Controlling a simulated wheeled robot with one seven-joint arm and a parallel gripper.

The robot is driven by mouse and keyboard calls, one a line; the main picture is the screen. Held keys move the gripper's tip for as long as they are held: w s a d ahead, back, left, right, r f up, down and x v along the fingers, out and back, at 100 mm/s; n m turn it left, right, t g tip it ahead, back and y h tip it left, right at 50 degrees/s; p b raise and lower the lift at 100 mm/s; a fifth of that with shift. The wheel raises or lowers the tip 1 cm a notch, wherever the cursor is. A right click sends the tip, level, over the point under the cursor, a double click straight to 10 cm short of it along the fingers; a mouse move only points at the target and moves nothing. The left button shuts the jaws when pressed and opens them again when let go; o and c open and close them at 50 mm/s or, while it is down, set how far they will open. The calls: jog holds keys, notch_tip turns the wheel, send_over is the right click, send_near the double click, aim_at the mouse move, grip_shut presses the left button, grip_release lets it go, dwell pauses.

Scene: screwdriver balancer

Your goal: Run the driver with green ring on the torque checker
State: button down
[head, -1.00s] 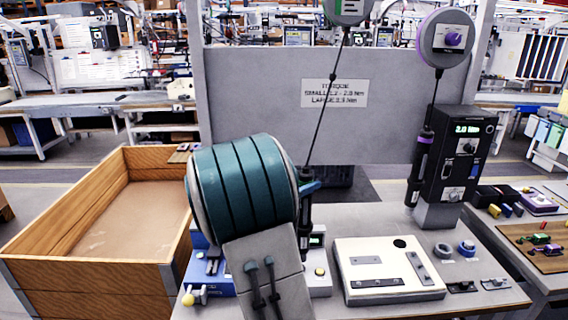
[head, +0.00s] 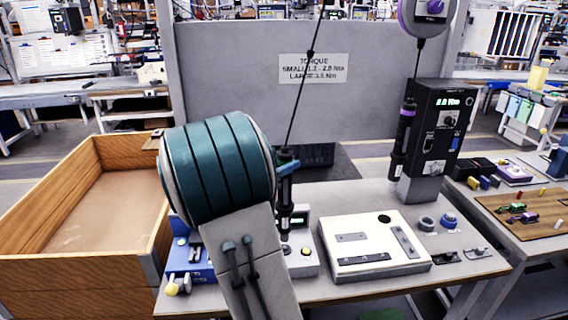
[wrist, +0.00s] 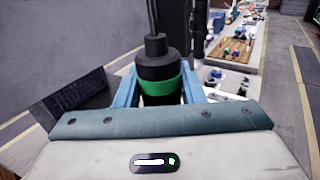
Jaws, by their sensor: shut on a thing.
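The driver with the green ring (wrist: 160,87) is a black upright tool on a cable. In the wrist view it stands between the blue fingers of my gripper (wrist: 160,97), which is shut on it, and the green ring shows at finger height. In the head view the driver (head: 286,190) hangs upright beside my arm, its cable running up out of the picture. Its lower end is in front of a light box with a small green display (head: 297,221) and a yellow button, seemingly the torque checker. I cannot tell whether the tip touches it. My arm hides part of the box.
A purple-ringed driver (head: 403,140) hangs at the right by a black controller (head: 438,130). A white fixture plate (head: 350,267) lies right of the box, with rings beyond it. A blue device (head: 180,256) and a wooden crate (head: 140,267) are at the left. A grey panel (head: 220,100) stands behind.

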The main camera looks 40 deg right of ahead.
aim_at(284, 178)
jog(key=shift+f, duration=0.2)
jog(key=shift+f+b, duration=0.5)
jog(key=shift+f, duration=0.4)
dwell(0.3)
jog(key=shift+f+b, duration=0.6)
jog(key=shift+f, duration=0.05)
jog(key=shift+f+b, duration=0.35)
jog(key=shift+f, duration=0.3)
dwell(1.6)
jog(key=shift+r, duration=0.1)
jog(key=shift+r+p, duration=2.55)
jog(key=shift+r, duration=0.5)
